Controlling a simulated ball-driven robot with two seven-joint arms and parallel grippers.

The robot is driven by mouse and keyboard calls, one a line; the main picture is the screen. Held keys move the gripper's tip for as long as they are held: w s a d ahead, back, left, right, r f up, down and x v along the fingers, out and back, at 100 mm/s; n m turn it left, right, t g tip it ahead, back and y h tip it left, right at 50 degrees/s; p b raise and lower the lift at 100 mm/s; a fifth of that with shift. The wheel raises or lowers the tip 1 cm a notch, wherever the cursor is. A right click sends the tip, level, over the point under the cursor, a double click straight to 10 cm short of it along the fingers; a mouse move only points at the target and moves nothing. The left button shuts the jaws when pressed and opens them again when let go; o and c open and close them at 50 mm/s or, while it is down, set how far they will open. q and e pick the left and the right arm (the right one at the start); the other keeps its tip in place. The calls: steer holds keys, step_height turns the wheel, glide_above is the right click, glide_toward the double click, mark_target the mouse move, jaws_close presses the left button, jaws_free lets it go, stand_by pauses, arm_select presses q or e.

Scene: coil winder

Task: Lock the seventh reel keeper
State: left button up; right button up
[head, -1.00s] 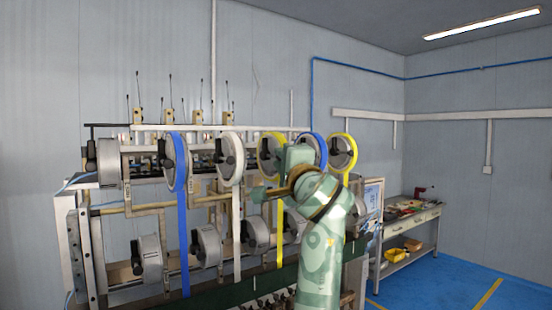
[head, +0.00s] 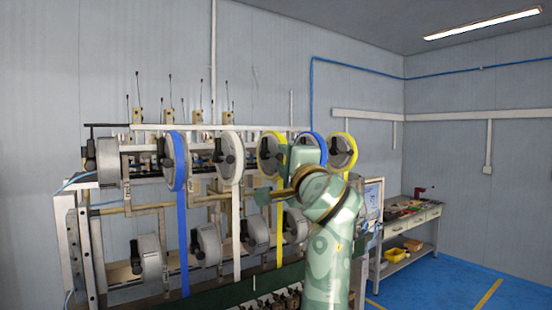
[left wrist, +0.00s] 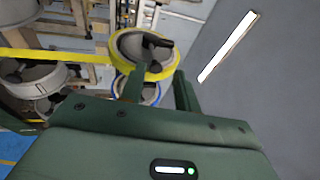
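A yellow-rimmed reel (head: 270,149) with a black keeper at its hub sits in the upper row of the winder. I take the yellow-rimmed reel (left wrist: 118,46) in the left wrist view to be the same one, with its black keeper (left wrist: 157,41) lying across the hub. My left gripper (left wrist: 160,82) is open and empty, its two fingers apart and pointing at this reel. The keeper shows just beyond the fingertips; I cannot tell whether they touch. My right gripper is not in view.
A blue-rimmed reel (head: 322,141) and another yellow-rimmed reel (head: 350,146) are close by on the right. A white reel (head: 230,146) and a blue reel (head: 180,146) hang to the left. Grey reels (head: 152,257) form a lower row. A workbench (head: 425,217) stands at right.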

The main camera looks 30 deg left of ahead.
arm_select(q)
steer(key=s+d, duration=0.1)
steer(key=d, duration=0.1)
steer(key=s+d, duration=0.2)
steer(key=shift+s+d+b, duration=0.15)
steer(key=shift+s+b, duration=0.1)
steer(key=shift+b, duration=0.1)
stand_by(0.4)
steer(key=shift+f, duration=0.1)
